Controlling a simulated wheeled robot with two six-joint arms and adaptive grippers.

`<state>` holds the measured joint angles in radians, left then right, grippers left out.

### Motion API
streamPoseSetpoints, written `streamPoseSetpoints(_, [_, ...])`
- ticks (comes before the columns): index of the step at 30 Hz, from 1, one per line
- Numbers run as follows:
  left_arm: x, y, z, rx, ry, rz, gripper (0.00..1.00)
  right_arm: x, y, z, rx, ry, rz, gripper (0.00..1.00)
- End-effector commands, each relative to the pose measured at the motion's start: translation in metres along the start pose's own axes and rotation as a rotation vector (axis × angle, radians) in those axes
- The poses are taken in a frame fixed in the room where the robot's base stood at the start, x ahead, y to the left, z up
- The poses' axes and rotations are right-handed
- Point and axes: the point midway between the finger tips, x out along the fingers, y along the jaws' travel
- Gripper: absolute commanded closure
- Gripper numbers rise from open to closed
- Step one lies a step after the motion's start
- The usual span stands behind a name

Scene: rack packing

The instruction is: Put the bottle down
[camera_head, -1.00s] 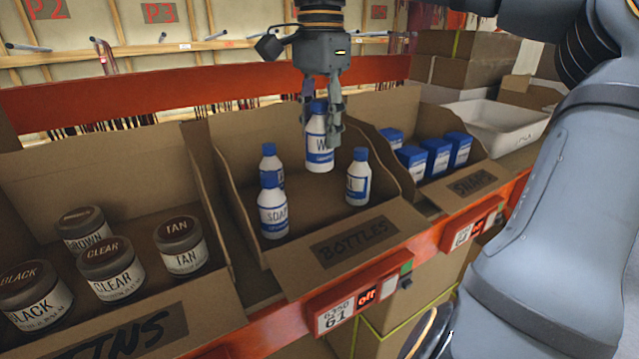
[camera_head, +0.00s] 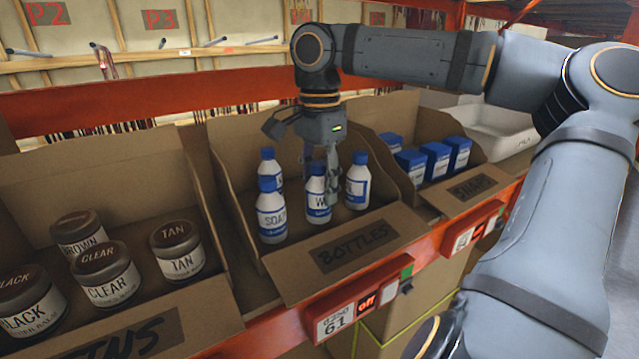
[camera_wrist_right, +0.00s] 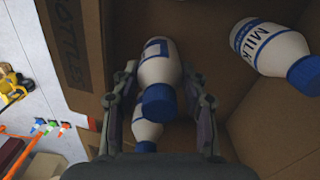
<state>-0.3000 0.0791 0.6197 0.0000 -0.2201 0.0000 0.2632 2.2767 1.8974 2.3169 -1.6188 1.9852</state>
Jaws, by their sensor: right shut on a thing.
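My right gripper (camera_head: 321,182) points down into the cardboard box marked BOTTLES (camera_head: 291,283). It is shut on a white bottle with a blue cap and a label starting with W (camera_head: 318,207). The held bottle is upright, its base about level with the neighbouring bottles; I cannot tell whether it touches the floor. In the right wrist view the held bottle (camera_wrist_right: 159,72) sits between both fingers. A SOAP bottle (camera_head: 271,218) stands to its left, another bottle (camera_head: 267,160) behind that, and a bottle (camera_head: 357,185) close on the right, labelled MILK in the wrist view (camera_wrist_right: 268,48). My left gripper is not in view.
A box of brown-lidded tins (camera_head: 215,300) stands left. A box marked SNAPS (camera_head: 432,197) with several blue cartons stands right, then a white tray (camera_head: 505,150). The box's side walls are near the gripper. The orange shelf edge (camera_head: 430,245) runs along the front.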

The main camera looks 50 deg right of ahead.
Motion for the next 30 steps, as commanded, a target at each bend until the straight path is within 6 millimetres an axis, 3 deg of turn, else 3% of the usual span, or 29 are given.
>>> streamPoseSetpoints(4, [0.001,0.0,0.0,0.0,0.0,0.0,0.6,0.003,0.0,0.0,-0.001,-0.001,0.001,0.91])
streamPoseSetpoints(5, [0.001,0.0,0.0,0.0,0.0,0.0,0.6,0.003,0.0,0.0,-0.001,0.0,0.001,0.55])
streamPoseSetpoints(10, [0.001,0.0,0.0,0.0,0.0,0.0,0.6,0.003,0.0,0.0,0.0,0.0,0.001,0.34])
streamPoseSetpoints(20, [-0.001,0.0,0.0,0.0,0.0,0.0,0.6,-0.002,0.0,0.0,0.001,0.001,0.0,0.34])
streamPoseSetpoints(23, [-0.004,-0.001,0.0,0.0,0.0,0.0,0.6,-0.015,0.0,-0.001,0.003,0.004,0.0,0.34])
streamPoseSetpoints(30, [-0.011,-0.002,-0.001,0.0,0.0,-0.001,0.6,-0.074,-0.001,-0.001,0.004,0.006,-0.001,0.34])
